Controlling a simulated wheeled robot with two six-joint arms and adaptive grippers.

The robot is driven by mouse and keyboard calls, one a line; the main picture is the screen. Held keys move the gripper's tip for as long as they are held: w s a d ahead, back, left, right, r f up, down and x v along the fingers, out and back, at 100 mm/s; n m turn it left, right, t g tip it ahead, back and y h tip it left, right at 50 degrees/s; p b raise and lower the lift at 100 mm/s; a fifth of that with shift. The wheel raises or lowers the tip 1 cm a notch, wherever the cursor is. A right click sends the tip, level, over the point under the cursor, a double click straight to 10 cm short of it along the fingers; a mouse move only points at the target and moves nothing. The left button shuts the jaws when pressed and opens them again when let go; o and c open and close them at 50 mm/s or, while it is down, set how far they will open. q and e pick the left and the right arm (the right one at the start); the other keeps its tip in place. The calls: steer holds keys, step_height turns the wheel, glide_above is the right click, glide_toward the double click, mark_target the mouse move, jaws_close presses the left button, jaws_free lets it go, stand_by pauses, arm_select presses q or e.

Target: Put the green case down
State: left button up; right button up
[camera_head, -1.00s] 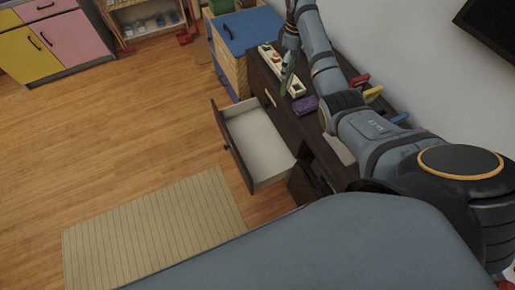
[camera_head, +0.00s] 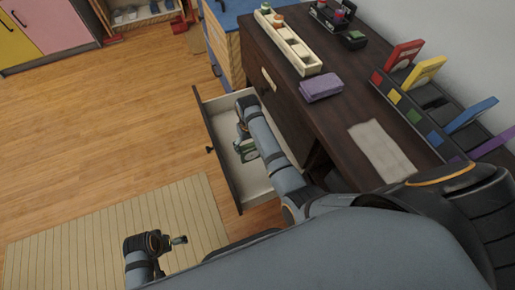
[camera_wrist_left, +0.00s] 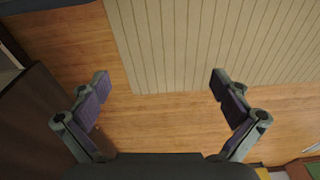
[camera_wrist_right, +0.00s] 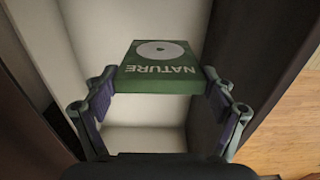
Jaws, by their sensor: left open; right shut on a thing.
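The green case (camera_head: 247,154), with the white word NATURE and a pale disc on it, is between the fingers of my right gripper (camera_head: 243,138). In the right wrist view the case (camera_wrist_right: 158,60) is gripped at its two sides, over the white inside of the open drawer (camera_wrist_right: 145,140). In the head view the drawer (camera_head: 217,150) is pulled out from the dark desk. I cannot tell whether the case touches the drawer floor. My left gripper (camera_wrist_left: 162,92) is open and empty above the floor near the striped rug; in the head view it (camera_head: 178,241) shows low down.
The desk top (camera_head: 345,105) holds a cream tray (camera_head: 291,43), a purple cloth (camera_head: 321,88), a pale sheet (camera_head: 382,150) and a rack (camera_head: 412,112) with coloured pieces. A striped rug (camera_head: 95,235) lies on the wooden floor. Left of the drawer the floor is clear.

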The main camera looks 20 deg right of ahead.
mark_target(251, 158)
steer(key=shift+f, duration=0.3)
step_height(251, 158, down, 6)
steer(key=b, duration=0.2)
steer(key=shift+s+b, duration=0.1)
steer(key=shift+b, duration=0.25)
step_height(251, 158, down, 3)
steer(key=shift+f+b, duration=0.1)
steer(key=shift+b, duration=0.7)
arm_select(q)
steer(key=shift+t+h, duration=0.5)
steer(key=shift+t, duration=0.2)
steer(key=d+r, duration=0.2)
steer(key=r, duration=0.2)
steer(key=shift+w+d+r, duration=0.2)
steer(key=shift+d+r, duration=0.1)
steer(key=shift+d, duration=0.1)
arm_select(e)
steer(key=shift+f, duration=0.3)
steer(key=shift+f, duration=0.1)
steer(key=o, duration=1.4)
